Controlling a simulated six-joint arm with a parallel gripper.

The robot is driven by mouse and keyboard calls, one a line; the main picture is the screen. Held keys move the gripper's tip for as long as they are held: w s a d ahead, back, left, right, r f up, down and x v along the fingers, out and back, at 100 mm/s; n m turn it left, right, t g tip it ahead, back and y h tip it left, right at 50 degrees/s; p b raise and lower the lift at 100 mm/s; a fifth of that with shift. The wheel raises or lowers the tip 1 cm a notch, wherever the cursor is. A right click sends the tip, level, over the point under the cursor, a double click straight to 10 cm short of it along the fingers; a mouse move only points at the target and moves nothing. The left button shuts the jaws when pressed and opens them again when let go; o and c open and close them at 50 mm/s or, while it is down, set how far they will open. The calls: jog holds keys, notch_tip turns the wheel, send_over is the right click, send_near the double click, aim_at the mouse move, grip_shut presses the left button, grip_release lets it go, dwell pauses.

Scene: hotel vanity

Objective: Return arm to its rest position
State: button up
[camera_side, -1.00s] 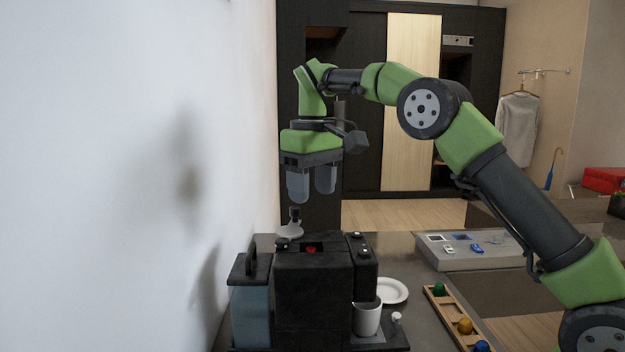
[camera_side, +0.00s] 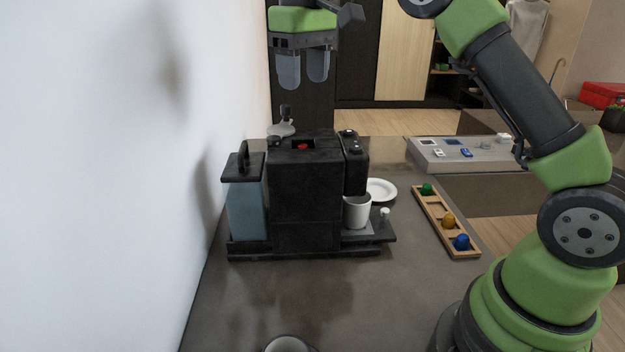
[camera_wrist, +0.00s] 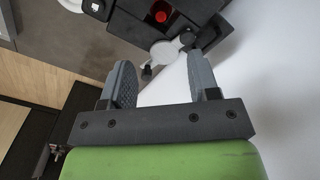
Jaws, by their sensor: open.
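My gripper (camera_side: 303,70) is open and empty, held in the air above and behind the black coffee machine (camera_side: 306,195) in the side view. Its two grey fingers point down and touch nothing there. In the wrist view my gripper (camera_wrist: 161,82) has its fingers wide apart, with white wall and part of the machine beyond them. A red piece (camera_side: 302,147) shows in the opening on top of the machine, and this red piece also appears in the wrist view (camera_wrist: 160,16). A white cup (camera_side: 357,212) stands under the machine's spout.
A white plate (camera_side: 381,189) lies right of the machine. A wooden rack (camera_side: 433,212) holds green, yellow and blue capsules. A grey panel (camera_side: 470,158) sits further back. A round vessel (camera_side: 286,345) is at the front edge. The white wall (camera_side: 100,180) is close on the left.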

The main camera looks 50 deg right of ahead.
jog(key=s+a+r+m+t, duration=0.1)
jog(key=s+a+r+t, duration=0.15)
jog(key=s, duration=0.35)
jog(key=s+a+r+t, duration=0.1)
jog(key=s+r, duration=0.2)
jog(key=s, duration=0.4)
jog(key=s+a+f+m+t+y, duration=0.1)
jog(key=s+f, duration=0.1)
jog(key=s, duration=0.3)
jog(key=s+a+f+m+t+y, duration=0.1)
jog(key=s+f+m+t, duration=0.1)
jog(key=s, duration=0.4)
jog(key=shift+s+a+f, duration=0.25)
jog(key=shift+a+f, duration=0.05)
jog(key=shift+f, duration=0.55)
